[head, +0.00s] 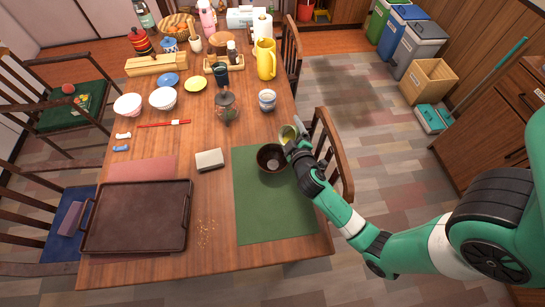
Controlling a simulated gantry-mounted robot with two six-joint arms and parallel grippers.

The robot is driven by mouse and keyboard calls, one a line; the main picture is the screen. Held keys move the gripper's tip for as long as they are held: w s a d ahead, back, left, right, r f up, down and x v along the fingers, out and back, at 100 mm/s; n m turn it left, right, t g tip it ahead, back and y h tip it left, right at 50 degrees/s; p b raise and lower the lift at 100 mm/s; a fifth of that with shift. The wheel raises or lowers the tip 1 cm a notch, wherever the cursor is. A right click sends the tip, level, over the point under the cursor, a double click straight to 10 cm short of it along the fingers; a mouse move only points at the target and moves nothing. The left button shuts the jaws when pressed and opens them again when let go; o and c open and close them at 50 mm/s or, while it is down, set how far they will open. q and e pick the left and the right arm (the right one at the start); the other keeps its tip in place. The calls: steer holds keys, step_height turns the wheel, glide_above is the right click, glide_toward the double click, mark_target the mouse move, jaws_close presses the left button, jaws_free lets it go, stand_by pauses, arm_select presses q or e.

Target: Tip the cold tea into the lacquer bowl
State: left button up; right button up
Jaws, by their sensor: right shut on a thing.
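The dark lacquer bowl (264,165) stands upright at the top of the green mat, with a pale patch showing inside. My right gripper (292,143) is shut on a small cup (287,132) just above and right of the bowl in the picture. Yellow-green tea shows in the cup's mouth. The cup looks tilted towards the bowl, but I cannot make out a stream. The gripper partly hides the cup. My left gripper is out of view.
The green mat (270,215) is clear below the bowl. A brown tray (135,220) lies at the left, and a chair (335,150) stands at the right edge.

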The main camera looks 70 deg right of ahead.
mark_target(284, 129)
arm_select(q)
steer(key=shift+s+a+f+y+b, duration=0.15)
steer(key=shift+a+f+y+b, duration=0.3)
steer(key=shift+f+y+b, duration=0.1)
arm_select(e)
steer(key=shift+r+n+h, duration=0.65)
steer(key=shift+n+h, duration=0.05)
steer(key=shift+n, duration=0.3)
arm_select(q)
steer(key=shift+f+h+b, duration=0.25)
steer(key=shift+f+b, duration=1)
arm_select(e)
steer(key=shift+w+a+f+n+h, duration=0.15)
steer(key=shift+f+n+h, duration=0.25)
steer(key=shift+n, duration=0.3)
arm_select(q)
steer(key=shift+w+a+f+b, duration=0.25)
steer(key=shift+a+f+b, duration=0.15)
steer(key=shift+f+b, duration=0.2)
arm_select(e)
steer(key=shift+w+a+r+n+h, duration=0.2)
steer(key=shift+w+a+r+n, duration=0.05)
steer(key=shift+a+n, duration=0.15)
steer(key=shift+w+a+r+n+h, duration=0.2)
steer(key=shift+w+a+n, duration=0.1)
steer(key=shift+a, duration=0.1)
